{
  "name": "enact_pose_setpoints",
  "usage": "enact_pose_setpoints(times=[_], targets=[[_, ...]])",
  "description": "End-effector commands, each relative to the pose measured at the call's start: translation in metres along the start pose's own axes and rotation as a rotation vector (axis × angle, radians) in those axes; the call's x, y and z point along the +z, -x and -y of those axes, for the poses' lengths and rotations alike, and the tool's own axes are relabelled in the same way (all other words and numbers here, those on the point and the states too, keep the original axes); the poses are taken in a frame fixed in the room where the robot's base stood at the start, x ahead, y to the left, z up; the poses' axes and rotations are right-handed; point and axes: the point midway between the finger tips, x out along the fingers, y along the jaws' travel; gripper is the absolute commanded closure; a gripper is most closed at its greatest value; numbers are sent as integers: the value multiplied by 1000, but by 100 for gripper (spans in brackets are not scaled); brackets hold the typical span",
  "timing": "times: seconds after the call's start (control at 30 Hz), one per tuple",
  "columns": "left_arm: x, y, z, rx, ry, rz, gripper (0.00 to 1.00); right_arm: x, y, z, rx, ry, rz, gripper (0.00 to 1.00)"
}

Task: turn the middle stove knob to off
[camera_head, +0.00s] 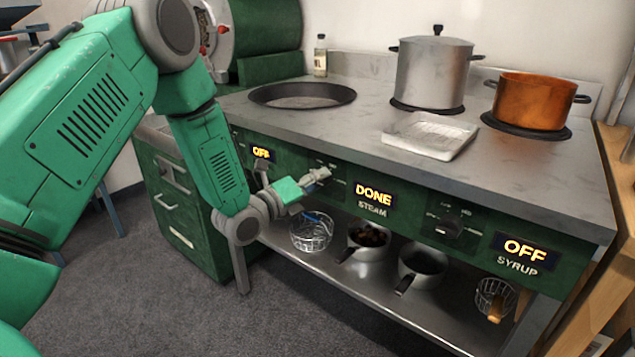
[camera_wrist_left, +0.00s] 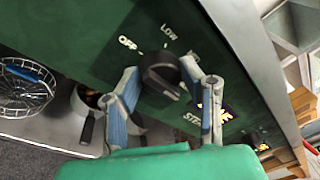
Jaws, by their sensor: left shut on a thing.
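The middle stove knob (camera_wrist_left: 160,72) is dark and round, on the green front panel (camera_wrist_left: 75,30) of the stove. My left gripper (camera_wrist_left: 162,78) has one blue-padded finger on each side of it and is shut on it. OFF and LOW marks show on the panel above the knob in the left wrist view; where the knob points is hard to tell. In the head view my left gripper (camera_head: 318,178) covers most of this knob. The display (camera_head: 373,196) beside it reads DONE, above the word STEAM. My right gripper is not in view.
The right knob (camera_head: 449,229) sits beside an OFF display (camera_head: 525,247) marked SYRUP. Baskets and pans fill the lower shelf (camera_head: 390,303).

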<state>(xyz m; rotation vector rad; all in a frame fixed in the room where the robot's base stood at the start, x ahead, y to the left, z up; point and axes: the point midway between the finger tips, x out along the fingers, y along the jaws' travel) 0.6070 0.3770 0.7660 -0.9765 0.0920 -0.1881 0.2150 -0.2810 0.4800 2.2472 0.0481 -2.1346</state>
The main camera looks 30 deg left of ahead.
Motion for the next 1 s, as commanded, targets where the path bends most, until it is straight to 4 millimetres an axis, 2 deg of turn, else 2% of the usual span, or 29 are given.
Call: enact_pose_setpoints(times=[0.03, 0.37, 1.0], targets=[[-6, 1, -1, 4, 4, -14, 94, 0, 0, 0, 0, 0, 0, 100], [-8, 1, -3, 2, 101, -12, 94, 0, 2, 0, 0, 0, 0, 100], [-11, 2, -3, -50, 669, 28, 94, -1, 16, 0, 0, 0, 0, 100]])
